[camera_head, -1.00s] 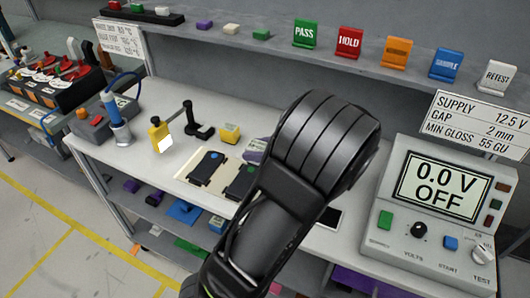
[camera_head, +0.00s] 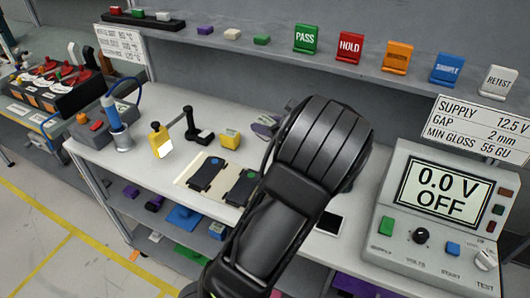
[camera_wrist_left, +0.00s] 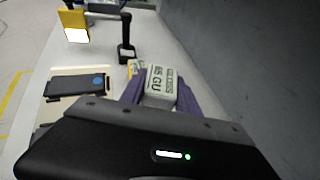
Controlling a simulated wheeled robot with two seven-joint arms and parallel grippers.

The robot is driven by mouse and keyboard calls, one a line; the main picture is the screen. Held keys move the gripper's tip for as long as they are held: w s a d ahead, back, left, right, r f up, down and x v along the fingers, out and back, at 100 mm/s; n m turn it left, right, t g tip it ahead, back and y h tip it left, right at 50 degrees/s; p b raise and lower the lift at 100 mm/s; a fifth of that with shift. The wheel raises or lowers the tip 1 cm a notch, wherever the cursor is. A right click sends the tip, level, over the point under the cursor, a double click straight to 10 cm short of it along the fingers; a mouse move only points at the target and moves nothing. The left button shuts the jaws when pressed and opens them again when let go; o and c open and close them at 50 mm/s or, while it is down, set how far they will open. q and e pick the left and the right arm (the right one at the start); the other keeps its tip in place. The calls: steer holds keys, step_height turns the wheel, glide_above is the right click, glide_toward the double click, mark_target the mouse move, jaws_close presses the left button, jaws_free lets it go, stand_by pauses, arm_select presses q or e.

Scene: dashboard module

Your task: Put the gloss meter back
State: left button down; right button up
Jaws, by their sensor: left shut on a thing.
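The gloss meter (camera_wrist_left: 161,84) is a small pale box with dark "GU" lettering on its faces. In the left wrist view it sits between the purple fingers of my left gripper (camera_wrist_left: 160,93), which is shut on it. In the head view the left gripper (camera_head: 265,126) is over the back part of the bench, right of a yellow block (camera_head: 230,138). The black wrist hides most of the gripper there, and the meter cannot be made out. My right gripper is not in view.
Two dark panels (camera_head: 206,172) lie on a pale board left of my arm. A black upright stand (camera_head: 200,134) and a yellow holder (camera_head: 160,140) stand farther left. The supply unit (camera_head: 438,222), reading 0.0 V OFF, stands right. A shelf with coloured tags (camera_head: 350,47) runs behind.

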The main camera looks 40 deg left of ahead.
arm_select(q)
step_height(320, 180, down, 5)
steer(key=shift+r, duration=0.1)
steer(key=shift+f, duration=1.95)
steer(key=c, duration=0.9)
jaws_free()
steer(key=shift+f, duration=0.15)
steer(key=shift+r, duration=0.2)
steer(key=v, duration=1.2)
steer(key=shift+f+b, duration=0.1)
steer(key=shift+b, duration=0.2)
